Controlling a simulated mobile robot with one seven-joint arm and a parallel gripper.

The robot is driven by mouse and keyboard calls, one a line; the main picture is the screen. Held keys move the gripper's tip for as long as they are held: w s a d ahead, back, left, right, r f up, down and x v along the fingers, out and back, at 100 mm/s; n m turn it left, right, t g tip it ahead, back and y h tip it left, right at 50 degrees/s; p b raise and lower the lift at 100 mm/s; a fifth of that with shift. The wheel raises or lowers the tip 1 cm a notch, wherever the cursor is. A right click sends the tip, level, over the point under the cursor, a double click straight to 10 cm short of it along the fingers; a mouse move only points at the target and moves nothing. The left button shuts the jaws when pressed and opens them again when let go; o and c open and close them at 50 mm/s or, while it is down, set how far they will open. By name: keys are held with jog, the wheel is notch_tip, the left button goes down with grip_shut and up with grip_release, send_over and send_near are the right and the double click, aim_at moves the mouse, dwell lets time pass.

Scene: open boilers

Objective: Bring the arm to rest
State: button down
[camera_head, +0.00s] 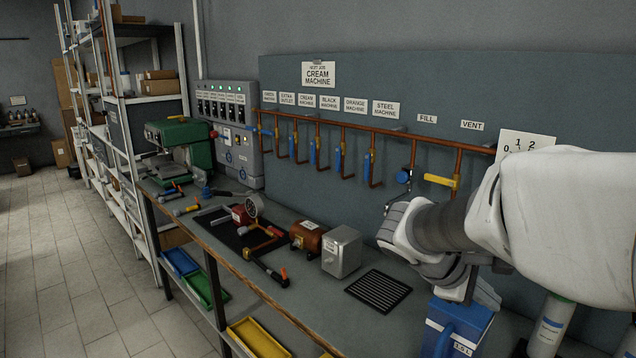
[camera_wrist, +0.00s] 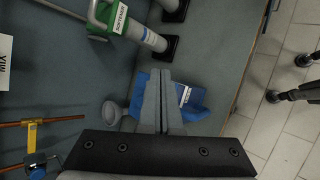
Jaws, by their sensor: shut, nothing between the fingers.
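My arm reaches in from the right in the head view, bent over the right part of the workbench (camera_head: 225,228). My gripper (camera_head: 470,288) points down in front of the panel, just above or behind a blue jug (camera_head: 458,328) marked 1.5 L; I cannot tell whether they touch. In the wrist view my gripper's fingers (camera_wrist: 160,75) are together with nothing between them. Part of the blue jug (camera_wrist: 196,105) shows behind and to the right of the fingers. A grey round piece (camera_wrist: 112,114) is left of them.
A green-and-white softener cylinder (camera_wrist: 133,26) stands on the bench. Copper pipes with valves (camera_head: 370,135) run along the blue panel. A steel box (camera_head: 341,251), a black grate (camera_head: 378,291), a copper boiler (camera_head: 308,237) and a green machine (camera_head: 180,145) occupy the bench.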

jog(key=s+a+m+t+y, duration=0.3)
jog(key=s+a+m+y, duration=0.6)
jog(key=s+a, duration=0.4)
jog(key=shift+s+a+r+y, duration=0.15)
jog(key=shift+s+a+y, duration=0.15)
jog(key=shift+s, duration=0.7)
